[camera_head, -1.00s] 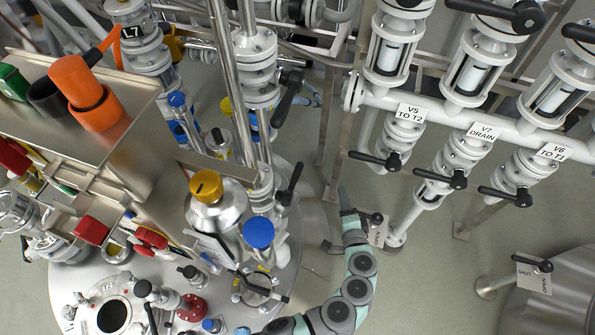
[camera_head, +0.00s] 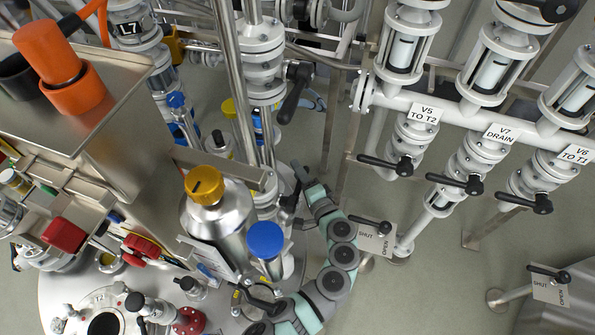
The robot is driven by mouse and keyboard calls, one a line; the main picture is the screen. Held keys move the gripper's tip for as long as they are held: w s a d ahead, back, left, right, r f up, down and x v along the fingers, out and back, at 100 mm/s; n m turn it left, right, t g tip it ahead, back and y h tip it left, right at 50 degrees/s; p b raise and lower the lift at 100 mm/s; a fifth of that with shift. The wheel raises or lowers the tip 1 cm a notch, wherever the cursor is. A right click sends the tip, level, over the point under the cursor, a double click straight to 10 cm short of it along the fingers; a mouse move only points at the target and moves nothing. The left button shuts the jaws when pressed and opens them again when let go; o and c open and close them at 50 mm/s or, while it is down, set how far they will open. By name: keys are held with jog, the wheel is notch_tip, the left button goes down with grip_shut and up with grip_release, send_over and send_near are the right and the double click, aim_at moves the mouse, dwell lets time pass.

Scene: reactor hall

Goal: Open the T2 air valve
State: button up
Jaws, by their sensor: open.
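My gripper (camera_head: 299,170) is at the end of my teal and grey arm, small and dark in the head view, pointing up and left. It is open and I see nothing in it. It is close to a black lever handle (camera_head: 291,203) on the pipework above the reactor lid; I cannot tell if they touch. A lid port is marked T2 (camera_head: 98,299). No label reading air is legible, so I cannot tell which handle is the T2 air valve. A black lever (camera_head: 371,222) crosses a plate marked SHUT and OPEN (camera_head: 378,243) to the right of my arm.
A blue-capped fitting (camera_head: 265,240) and a steel bottle with a yellow cap (camera_head: 207,188) stand left of my arm. Labelled valves V5 (camera_head: 404,165), V7 (camera_head: 473,184) and V6 (camera_head: 542,204) hang at right. Another SHUT/OPEN plate (camera_head: 552,290) is at lower right. Grey floor shows between.

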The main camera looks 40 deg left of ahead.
jog(key=shift+w+a+f, duration=0.1)
jog(key=shift+w+a, duration=0.05)
jog(key=shift+a, duration=0.4)
grip_shut()
dwell(1.1)
